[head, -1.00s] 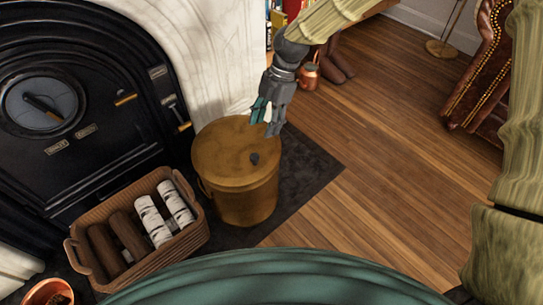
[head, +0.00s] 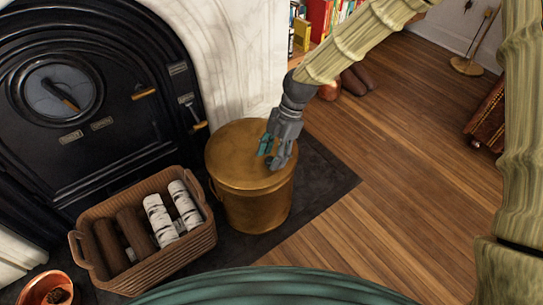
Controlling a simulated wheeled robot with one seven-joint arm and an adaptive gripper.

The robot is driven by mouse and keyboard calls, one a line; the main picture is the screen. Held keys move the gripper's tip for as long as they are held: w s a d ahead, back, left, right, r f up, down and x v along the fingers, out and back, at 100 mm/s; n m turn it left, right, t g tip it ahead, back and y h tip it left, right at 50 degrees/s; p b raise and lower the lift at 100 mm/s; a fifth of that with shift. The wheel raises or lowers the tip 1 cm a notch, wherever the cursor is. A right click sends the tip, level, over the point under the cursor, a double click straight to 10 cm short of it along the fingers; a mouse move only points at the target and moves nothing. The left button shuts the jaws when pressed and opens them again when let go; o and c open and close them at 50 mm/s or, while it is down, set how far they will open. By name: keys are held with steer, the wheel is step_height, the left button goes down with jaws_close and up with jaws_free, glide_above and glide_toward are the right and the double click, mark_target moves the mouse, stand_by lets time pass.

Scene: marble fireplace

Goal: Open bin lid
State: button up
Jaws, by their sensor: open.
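The brass-coloured round bin (head: 256,212) stands on the dark hearth slab, right of the log basket. Its lid (head: 238,152) lies flat on top and looks closed. My gripper (head: 270,158) is open, fingers pointing down, over the right part of the lid. The small dark knob seen earlier on the lid is now hidden behind my gripper. I cannot tell whether the fingers touch the lid or stand around the knob.
A wicker basket (head: 152,267) of logs stands left of the bin. The black stove (head: 90,120) and white marble surround (head: 215,50) are behind it. A copper bowl (head: 45,290) sits at lower left. Wooden floor (head: 390,150) to the right is clear.

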jaws_close()
steer(key=shift+a, duration=0.1)
steer(key=shift+r, duration=0.15)
